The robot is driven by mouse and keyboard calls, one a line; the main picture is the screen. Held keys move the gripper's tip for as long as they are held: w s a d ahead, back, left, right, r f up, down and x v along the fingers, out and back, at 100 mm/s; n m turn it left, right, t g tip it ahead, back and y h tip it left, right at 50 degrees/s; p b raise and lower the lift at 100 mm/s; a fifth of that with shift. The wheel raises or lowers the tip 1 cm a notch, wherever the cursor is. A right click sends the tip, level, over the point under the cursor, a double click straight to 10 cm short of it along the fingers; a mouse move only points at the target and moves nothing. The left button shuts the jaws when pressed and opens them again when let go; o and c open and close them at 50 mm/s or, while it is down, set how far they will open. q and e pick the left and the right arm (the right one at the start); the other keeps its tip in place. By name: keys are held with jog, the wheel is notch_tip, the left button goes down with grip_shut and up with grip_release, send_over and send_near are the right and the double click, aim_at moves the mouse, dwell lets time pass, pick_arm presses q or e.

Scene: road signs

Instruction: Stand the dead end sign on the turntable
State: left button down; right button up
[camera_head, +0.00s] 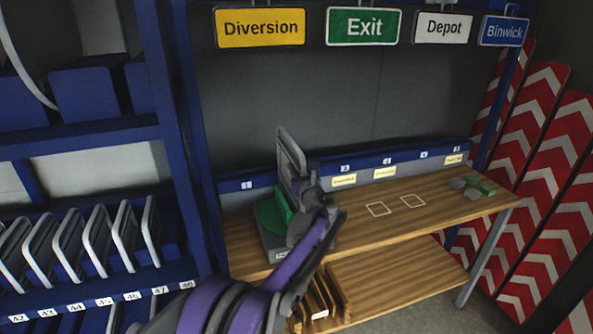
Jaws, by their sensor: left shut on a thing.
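A grey sign panel (289,148), seen from its back and edge, stands roughly upright in my left gripper (303,188). Its face is turned away, so I cannot read whether it is the dead end sign. The gripper is shut on it low down, at the left part of the workbench. The turntable (270,217) is a green disc on a grey base, directly below and beside the sign. My gripper and arm hide part of the disc. I cannot tell whether the sign's lower edge touches it. My right gripper is not in view.
The wooden workbench (440,208) is mostly clear, with two white outlined squares in the middle. Small green and grey blocks (480,187) lie at its right end. A blue rack (90,290) of grey-edged signs stands left. Red and white chevron boards (545,150) lean right.

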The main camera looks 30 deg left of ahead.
pick_arm(q)
jog(key=shift+f, duration=0.55)
dwell(0.4)
jog(key=c, duration=0.7)
grip_release()
jog(key=b+v, duration=0.2)
jog(key=v, duration=0.9)
